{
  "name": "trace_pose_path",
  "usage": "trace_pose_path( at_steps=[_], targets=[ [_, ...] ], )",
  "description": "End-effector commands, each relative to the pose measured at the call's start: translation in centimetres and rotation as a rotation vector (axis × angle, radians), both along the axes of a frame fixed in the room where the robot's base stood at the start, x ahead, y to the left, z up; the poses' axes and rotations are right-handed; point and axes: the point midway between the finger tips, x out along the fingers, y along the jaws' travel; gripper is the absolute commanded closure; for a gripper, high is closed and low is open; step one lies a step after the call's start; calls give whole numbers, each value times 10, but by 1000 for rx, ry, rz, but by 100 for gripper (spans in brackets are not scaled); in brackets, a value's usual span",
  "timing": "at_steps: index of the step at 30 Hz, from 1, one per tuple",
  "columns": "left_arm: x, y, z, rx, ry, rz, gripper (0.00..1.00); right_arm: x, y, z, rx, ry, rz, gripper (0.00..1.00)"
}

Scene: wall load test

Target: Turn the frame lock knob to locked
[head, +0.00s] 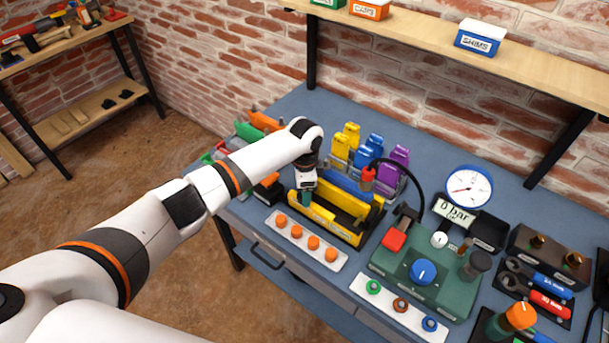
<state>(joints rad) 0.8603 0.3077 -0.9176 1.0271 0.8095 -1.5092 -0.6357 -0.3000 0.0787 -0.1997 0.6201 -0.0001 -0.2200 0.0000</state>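A round blue knob (422,271) with a white mark sits on top of a green test fixture (388,264) at the right of the bench. The mark points up and slightly right. I see no readable lock label, so I cannot tell for sure that this is the frame lock knob. My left gripper (306,200) points down over a yellow and black tray (325,227), well to the left of the blue knob. Something teal shows at its fingertips; I cannot tell whether it is held. My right gripper is out of view.
A pressure gauge (469,188) and a "0 bar" display (454,213) stand behind the fixture. A strip with orange caps (306,240) lies in front of the tray. An orange knob (520,315) stands front right.

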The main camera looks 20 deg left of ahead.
Motion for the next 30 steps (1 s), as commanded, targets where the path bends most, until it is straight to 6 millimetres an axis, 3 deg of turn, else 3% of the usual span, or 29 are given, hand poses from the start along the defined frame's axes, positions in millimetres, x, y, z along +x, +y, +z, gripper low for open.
trace_pose_path(
  at_steps=[9,15,21,30],
  targets=[
    [1,1,65,-1,-6,0,41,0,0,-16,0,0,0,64],
    [1,0,96,0,-4,1,41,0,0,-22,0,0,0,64],
    [0,0,107,0,-1,0,41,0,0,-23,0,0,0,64],
    [0,0,107,0,-1,1,41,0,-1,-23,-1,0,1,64]
  ],
)
